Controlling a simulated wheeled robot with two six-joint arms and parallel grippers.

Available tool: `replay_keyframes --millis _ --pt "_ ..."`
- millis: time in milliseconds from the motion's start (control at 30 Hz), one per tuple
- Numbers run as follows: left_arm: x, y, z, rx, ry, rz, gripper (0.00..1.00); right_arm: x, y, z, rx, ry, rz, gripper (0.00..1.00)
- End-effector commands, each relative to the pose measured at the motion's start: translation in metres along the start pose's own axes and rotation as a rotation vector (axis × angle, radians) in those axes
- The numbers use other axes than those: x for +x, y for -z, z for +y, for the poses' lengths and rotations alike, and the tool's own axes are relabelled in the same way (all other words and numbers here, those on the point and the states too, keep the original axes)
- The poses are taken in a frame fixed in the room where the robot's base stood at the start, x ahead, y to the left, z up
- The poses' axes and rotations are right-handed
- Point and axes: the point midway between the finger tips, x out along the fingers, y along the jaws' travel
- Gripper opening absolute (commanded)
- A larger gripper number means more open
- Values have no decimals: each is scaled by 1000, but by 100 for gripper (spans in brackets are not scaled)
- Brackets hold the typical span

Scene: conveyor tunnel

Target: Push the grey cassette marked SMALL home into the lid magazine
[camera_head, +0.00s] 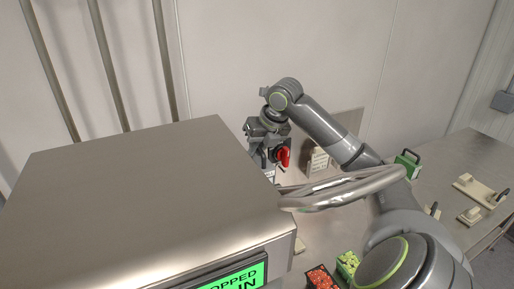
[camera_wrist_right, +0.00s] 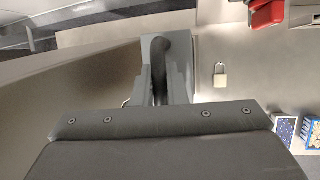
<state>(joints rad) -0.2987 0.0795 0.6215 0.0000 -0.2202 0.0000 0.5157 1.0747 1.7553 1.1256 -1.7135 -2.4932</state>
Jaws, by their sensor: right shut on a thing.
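My right gripper (camera_head: 268,152) is beyond the far right corner of the steel tunnel housing, its arm reaching in from the right. In the right wrist view its fingers (camera_wrist_right: 160,88) are shut on the dark curved handle (camera_wrist_right: 160,52) of a grey block, which I take to be the grey cassette (camera_wrist_right: 184,62). Most of the cassette is hidden under the gripper, and I cannot read any marking on it. I cannot make out the lid magazine or tell how deep the cassette sits. My left gripper is not in view.
The steel housing (camera_head: 130,185) fills the left, with a lit green screen (camera_head: 238,278). A red switch handle (camera_head: 284,157) is close beside the gripper. A padlock (camera_wrist_right: 220,75) shows nearby. A green cassette (camera_head: 408,163) and beige pieces (camera_head: 474,187) lie on the right table.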

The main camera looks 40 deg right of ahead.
Motion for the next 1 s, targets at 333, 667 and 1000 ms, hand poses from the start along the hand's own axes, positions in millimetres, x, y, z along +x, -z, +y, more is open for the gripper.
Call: replay_keyframes --millis 333,667,1000 --pt "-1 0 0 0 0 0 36 -1 0 0 -1 0 -2 0" --pt "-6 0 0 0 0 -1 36 2 1 0 -1 0 -1 0" --pt "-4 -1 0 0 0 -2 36 6 3 -1 0 0 -1 0"
